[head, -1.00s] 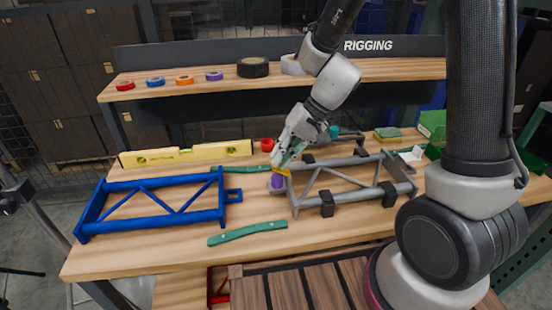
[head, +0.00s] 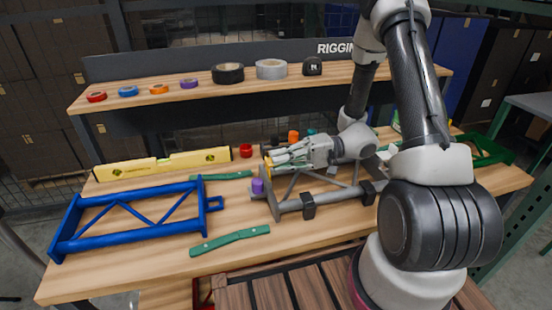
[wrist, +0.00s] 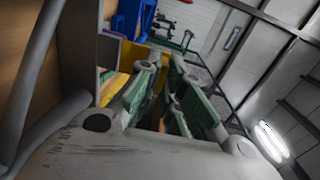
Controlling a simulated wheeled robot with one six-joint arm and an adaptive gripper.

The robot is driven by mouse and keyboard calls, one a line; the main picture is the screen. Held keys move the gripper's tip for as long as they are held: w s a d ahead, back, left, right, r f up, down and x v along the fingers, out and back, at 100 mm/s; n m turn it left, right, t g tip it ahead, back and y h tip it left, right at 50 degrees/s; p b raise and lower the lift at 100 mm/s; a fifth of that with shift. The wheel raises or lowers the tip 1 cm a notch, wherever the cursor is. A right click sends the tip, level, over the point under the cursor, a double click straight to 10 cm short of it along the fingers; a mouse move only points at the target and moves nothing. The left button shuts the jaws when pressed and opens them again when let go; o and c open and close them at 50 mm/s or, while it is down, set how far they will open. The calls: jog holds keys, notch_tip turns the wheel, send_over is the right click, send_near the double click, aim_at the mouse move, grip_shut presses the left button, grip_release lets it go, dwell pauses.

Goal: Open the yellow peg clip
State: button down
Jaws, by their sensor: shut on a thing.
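The yellow peg clip (head: 268,164) shows as a small yellow piece at the left end of the grey truss frame (head: 292,204), above a purple piece (head: 257,187). In the wrist view, yellow (wrist: 130,56) shows beside the fingers, against the grey end plate. My gripper (head: 273,160) lies low and almost level over the grey frame, pointing left, with its fingertips at the clip. It is shut on the clip. The fingers hide part of the clip, so how far it is open cannot be told.
A blue truss frame (head: 135,231) lies left of the grey one. Green bars (head: 230,240) lie in front and behind. A yellow level (head: 165,165) and a red tape roll (head: 246,150) are farther back. Black clamps (head: 308,205) sit on the grey frame.

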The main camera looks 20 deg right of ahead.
jog(key=shift+s+d+f+y, duration=0.1)
jog(key=shift+d+f+y, duration=0.15)
jog(key=shift+y, duration=0.35)
jog(key=shift+d+f+y, duration=0.25)
jog(key=shift+y, duration=0.35)
jog(key=c, duration=1.6)
grip_release()
jog(key=shift+o, duration=0.2)
